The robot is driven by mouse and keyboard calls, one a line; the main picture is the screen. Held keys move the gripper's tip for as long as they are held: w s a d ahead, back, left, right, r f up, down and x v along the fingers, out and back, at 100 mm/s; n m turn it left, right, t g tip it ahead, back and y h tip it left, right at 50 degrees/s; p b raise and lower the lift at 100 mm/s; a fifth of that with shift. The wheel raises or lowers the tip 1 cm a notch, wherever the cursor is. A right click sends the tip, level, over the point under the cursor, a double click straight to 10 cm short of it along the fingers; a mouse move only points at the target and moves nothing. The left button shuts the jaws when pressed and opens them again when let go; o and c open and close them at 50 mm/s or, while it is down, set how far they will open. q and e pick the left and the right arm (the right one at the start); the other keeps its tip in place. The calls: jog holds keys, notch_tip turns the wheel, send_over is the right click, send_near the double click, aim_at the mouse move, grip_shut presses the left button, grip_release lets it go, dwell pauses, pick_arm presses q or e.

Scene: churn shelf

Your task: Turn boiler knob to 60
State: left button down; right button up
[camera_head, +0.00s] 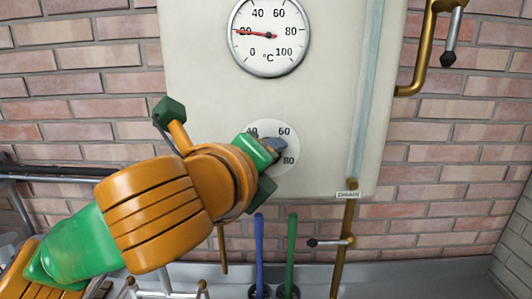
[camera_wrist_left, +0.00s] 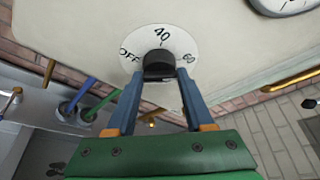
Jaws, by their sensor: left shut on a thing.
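The boiler (camera_head: 210,90) is a cream panel on the brick wall. Its knob (camera_wrist_left: 158,65) is dark and sits at the centre of a round white dial (camera_head: 285,132). In the wrist view the dial (camera_wrist_left: 184,45) shows OFF at left, 40 at the top and 60 at lower right. My left gripper (camera_head: 276,148) reaches in from the left and covers most of the knob in the head view. In the wrist view its two blue fingers (camera_wrist_left: 159,78) close on either side of the knob. The knob's pointer is hard to make out. My right gripper is not in view.
A round thermometer (camera_head: 268,60) above has its red needle near 20. Brass pipes (camera_head: 420,50) and a labelled drain pipe (camera_head: 345,240) run at the right. A blue handle (camera_head: 259,250) and a green handle (camera_head: 291,250) stand below the boiler.

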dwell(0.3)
pick_arm(q)
jog(key=shift+c, duration=1.4)
grip_release()
jog(key=b+v, duration=0.3)
jog(key=v, duration=0.4)
jog(key=shift+w, duration=0.1)
